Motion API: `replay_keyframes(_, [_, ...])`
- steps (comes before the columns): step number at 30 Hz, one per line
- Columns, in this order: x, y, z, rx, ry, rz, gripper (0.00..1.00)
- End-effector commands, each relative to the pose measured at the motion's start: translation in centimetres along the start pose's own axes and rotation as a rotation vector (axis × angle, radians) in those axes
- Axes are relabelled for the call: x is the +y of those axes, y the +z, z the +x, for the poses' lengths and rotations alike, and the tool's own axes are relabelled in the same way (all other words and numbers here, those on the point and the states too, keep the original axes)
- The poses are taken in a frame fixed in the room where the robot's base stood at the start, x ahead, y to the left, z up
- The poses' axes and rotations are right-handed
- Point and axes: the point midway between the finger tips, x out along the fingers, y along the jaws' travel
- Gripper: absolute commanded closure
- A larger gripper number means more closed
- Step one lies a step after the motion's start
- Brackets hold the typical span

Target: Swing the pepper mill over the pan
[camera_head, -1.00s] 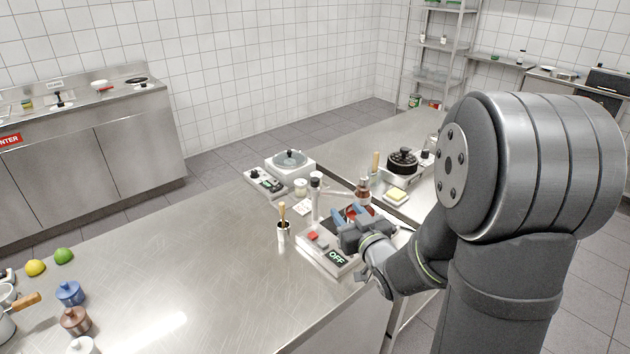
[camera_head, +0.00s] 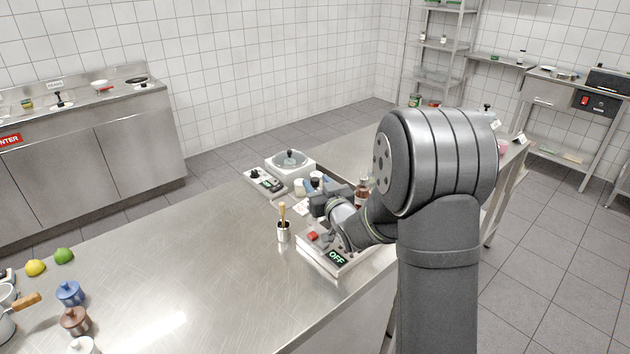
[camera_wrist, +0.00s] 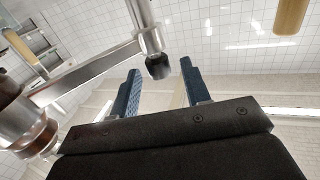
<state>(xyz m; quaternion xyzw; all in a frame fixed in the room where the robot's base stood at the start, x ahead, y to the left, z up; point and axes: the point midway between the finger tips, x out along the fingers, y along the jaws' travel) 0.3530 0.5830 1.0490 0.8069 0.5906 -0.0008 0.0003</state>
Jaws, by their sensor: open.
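The brown pepper mill (camera_head: 362,191) with a metal end hangs right of my gripper in the head view. In the wrist view, the mill (camera_wrist: 38,136) is at the left edge, joined by a metal bar (camera_wrist: 85,75) to a silver post with a dark tip (camera_wrist: 158,68). My gripper (camera_wrist: 160,73) is open. Its blue fingers appear on either side of the dark tip, with no clear contact. In the head view, my gripper (camera_head: 315,185) is beside the post's dark top. I cannot tell for sure which vessel is the pan; a round lidded one (camera_head: 290,158) sits beyond.
A white appliance (camera_head: 303,170) and a grey box (camera_head: 266,183) are behind. The counter's middle left is clear.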

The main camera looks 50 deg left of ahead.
Motion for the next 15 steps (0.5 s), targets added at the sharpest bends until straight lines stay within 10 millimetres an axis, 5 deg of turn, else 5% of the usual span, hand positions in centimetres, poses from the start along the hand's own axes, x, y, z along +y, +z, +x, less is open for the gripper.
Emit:
replay_keyframes(6, [0.0,0.0,2.0,-0.001,0.0,0.0,0.57])
replay_keyframes(15, [0.0,0.0,2.3,0.0,0.0,-0.001,0.57])
